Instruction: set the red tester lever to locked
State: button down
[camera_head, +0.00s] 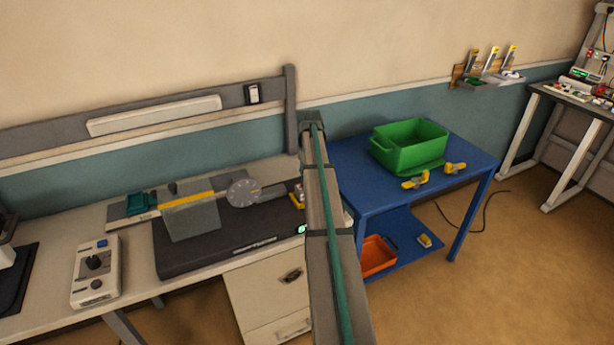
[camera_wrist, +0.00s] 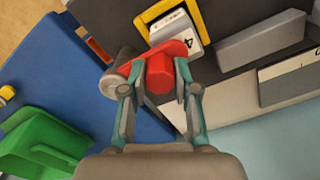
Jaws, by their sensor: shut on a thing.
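In the wrist view, the red tester lever (camera_wrist: 159,75) sits between the two teal-and-grey fingers of my gripper (camera_wrist: 159,92), which is shut on it. A red arm runs from its grip up and to the right. A grey cylinder (camera_wrist: 119,76) is beside it on the left. A white block marked 4 (camera_wrist: 178,29) in a yellow frame (camera_wrist: 196,11) is just beyond the lever. In the head view my own arm hides the lever and the gripper. I cannot read a locked mark in either view.
The dark base plate (camera_head: 190,257) lies on the workbench, with a grey dial (camera_head: 242,193) on it. A joystick box (camera_head: 96,272) stands at left. Right of my arm, a blue table (camera_head: 352,178) holds a green bin (camera_head: 410,158) and yellow-grey clamps (camera_head: 415,181). An orange bin (camera_head: 378,256) is below.

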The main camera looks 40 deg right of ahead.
jog(key=c, duration=0.9)
grip_release()
jog(key=shift+w, duration=0.1)
jog(key=shift+o, duration=0.2)
notch_tip(320, 180, up, 12)
